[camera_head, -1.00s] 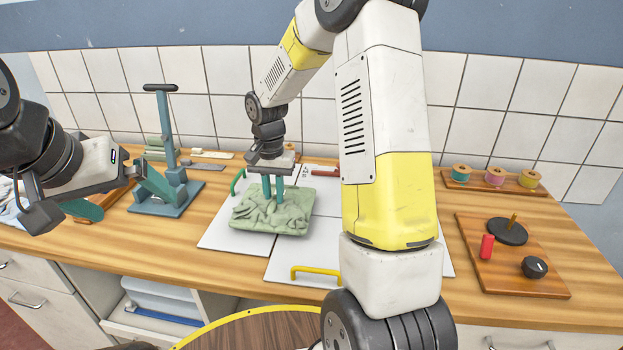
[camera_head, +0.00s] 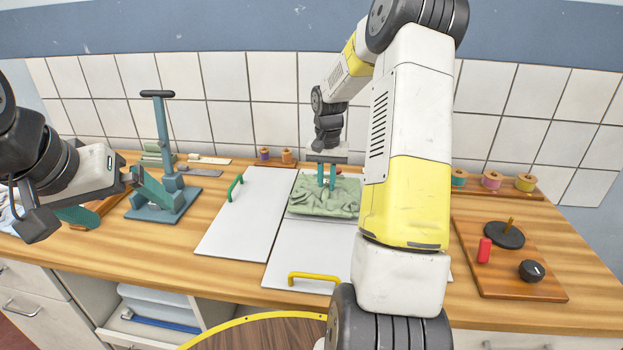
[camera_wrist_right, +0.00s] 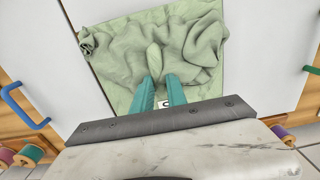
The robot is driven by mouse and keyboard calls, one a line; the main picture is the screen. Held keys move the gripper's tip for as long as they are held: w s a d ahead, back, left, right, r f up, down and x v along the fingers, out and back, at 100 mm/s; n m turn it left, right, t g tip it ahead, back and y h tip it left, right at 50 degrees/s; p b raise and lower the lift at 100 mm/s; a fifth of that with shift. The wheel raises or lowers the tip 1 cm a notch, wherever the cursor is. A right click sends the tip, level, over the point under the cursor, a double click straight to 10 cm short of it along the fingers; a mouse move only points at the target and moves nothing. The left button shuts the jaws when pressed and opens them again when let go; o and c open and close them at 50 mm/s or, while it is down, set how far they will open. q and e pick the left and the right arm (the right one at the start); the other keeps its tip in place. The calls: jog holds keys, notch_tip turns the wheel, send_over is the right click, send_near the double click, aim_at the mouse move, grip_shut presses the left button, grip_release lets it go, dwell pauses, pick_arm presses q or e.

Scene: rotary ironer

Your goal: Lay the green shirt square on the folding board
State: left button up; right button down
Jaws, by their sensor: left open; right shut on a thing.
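The green shirt (camera_head: 326,198) is a crumpled, roughly square bundle over the upper middle of the white folding board (camera_head: 240,225). In the right wrist view the shirt (camera_wrist_right: 200,40) shows bunched folds on a flatter layer and lies across a seam between panels. My right gripper (camera_head: 326,188) points down and is shut on a pinch of the shirt; its teal fingers also show in the right wrist view (camera_wrist_right: 160,88). Whether the shirt touches the board is hard to tell. My left gripper (camera_head: 112,205) is open and empty at the left, away from the board.
The board has a green handle (camera_head: 235,187) and a yellow handle (camera_head: 314,277). A teal press stand (camera_head: 165,185) is left of the board. Thread spools (camera_head: 491,181) and a wooden panel with a red handle (camera_head: 484,250) are at the right. My right arm hides the board's right part.

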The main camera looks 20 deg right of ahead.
aim_at(328, 186)
jog(key=shift+d+f, duration=0.45)
jog(key=shift+a+f, duration=0.1)
jog(key=shift+f, duration=0.25)
jog(key=c, duration=1.3)
grip_release()
jog(key=shift+s+f, duration=0.1)
jog(key=s+a+r+n+t, duration=0.1)
jog(key=s+a+r, duration=0.1)
jog(key=r, duration=0.7)
jog(key=s+a+r, duration=0.2)
jog(key=s+r, duration=0.1)
jog(key=r, duration=0.6)
jog(key=s+a+r+n+t, duration=0.1)
jog(key=s+a, duration=0.2)
jog(key=s, duration=0.3)
jog(key=s+a+r+n+t+y, duration=0.1)
jog(key=s+a+n+t, duration=0.1)
jog(key=s, duration=0.5)
jog(key=s+a+r+n+t+y, duration=0.1)
jog(key=s+a+t, duration=0.1)
jog(key=s+a, duration=0.3)
jog(key=shift+s+r+n, duration=0.2)
jog(key=shift+s, duration=0.4)
jog(key=shift+s+r+n, duration=0.2)
jog(key=shift+s, duration=0.4)
